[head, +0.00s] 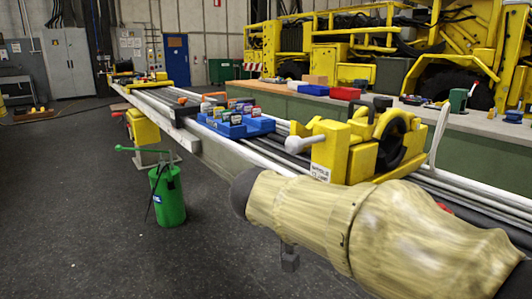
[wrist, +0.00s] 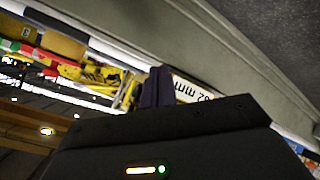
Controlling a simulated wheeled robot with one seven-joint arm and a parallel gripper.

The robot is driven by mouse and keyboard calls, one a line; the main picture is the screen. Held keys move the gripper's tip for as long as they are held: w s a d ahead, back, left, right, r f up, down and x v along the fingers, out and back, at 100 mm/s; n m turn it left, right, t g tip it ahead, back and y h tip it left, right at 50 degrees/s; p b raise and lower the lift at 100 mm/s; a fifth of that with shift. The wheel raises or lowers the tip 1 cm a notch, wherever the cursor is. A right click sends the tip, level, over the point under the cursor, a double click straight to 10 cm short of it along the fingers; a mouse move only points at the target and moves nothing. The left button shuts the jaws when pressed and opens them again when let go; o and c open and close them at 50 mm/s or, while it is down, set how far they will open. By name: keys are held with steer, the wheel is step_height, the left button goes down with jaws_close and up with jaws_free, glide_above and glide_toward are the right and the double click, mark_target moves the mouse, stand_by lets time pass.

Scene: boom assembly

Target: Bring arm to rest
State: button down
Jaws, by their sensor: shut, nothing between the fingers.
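My arm (head: 350,225), in a beige cloth sleeve, reaches from the lower right of the head view toward the middle. It passes in front of the boom, with floor showing below it. A small grey part (head: 289,260) shows beneath the sleeve; I cannot tell what it is. In the wrist view, the dark body of my gripper fills the bottom, and its dark fingers (wrist: 157,88) stick up at the middle. They look shut and empty. The wrist view is strongly tilted.
A long boom (head: 290,160) carries a yellow clamp unit (head: 340,150) and a blue tray (head: 236,129) of small boxes. A green pump can (head: 168,195) stands on the floor. A workbench (head: 300,102) runs behind. Floor at left is mostly clear.

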steer(key=s+d+f+n+g+y+p, duration=0.15)
steer(key=s+f+y, duration=0.35)
steer(key=f, duration=0.7)
steer(key=s+d+f+g+y+p, duration=0.15)
steer(key=s+f+g+y, duration=0.35)
steer(key=f, duration=0.6)
step_height(320, 180, up, 38)
steer(key=s+t+h+p, duration=0.1)
steer(key=t+p, duration=0.1)
steer(key=p, duration=3.5)
steer(key=shift+d+p, duration=0.25)
steer(key=shift+p, duration=0.1)
